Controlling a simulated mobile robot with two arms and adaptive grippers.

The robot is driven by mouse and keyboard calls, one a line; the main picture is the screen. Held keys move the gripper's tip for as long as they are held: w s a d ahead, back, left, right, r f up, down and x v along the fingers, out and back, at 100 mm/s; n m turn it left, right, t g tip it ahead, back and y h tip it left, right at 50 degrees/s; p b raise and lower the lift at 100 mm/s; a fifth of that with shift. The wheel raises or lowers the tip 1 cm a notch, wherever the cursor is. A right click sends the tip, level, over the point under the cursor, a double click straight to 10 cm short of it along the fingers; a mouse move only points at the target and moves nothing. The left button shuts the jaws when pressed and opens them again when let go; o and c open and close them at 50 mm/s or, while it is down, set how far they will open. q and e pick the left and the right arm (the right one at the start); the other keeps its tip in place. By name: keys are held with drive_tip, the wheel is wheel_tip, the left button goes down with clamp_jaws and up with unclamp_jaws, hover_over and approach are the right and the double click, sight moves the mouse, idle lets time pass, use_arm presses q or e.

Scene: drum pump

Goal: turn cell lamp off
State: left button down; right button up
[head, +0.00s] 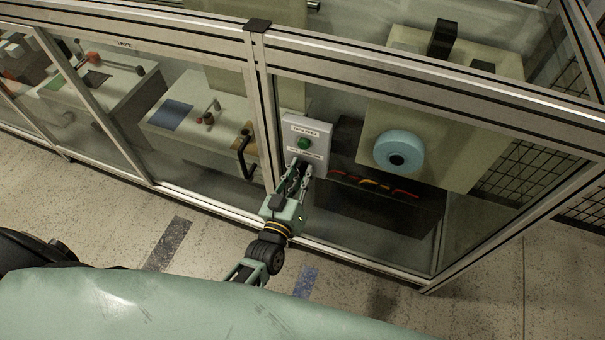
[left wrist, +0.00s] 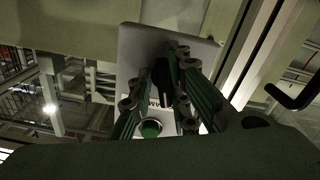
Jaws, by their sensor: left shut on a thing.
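A pale grey control box (head: 318,133) is mounted on the cell's frame. It carries a round green button (head: 304,143) with a label above it and another below. My left gripper (head: 298,167) is at the lower part of the box, just under the lower label. In the left wrist view the same gripper (left wrist: 165,75) has its fingers closed around a small dark switch (left wrist: 164,83) on the face of the box (left wrist: 140,42). The green button (left wrist: 151,128) shows beside the fingers there. The fingers hide much of the switch, so its position cannot be read. My right gripper is not in view.
Clear panels in an aluminium frame (head: 160,30) enclose the cell. Right of the box, behind the panel, are a light-blue round part (head: 398,152) and orange-red cables (head: 375,184). A black door handle (head: 246,158) stands left of the box. The floor in front (head: 110,215) is clear.

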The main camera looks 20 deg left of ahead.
use_arm(q)
drive_tip(key=shift+a+n, duration=0.3)
drive_tip(key=shift+n, duration=0.8)
drive_tip(key=shift+f, duration=0.1)
drive_tip(key=c, duration=1.8)
unclamp_jaws()
drive_tip(key=shift+d, duration=0.1)
drive_tip(key=s, duration=1.2)
drive_tip(key=shift+a, duration=0.35)
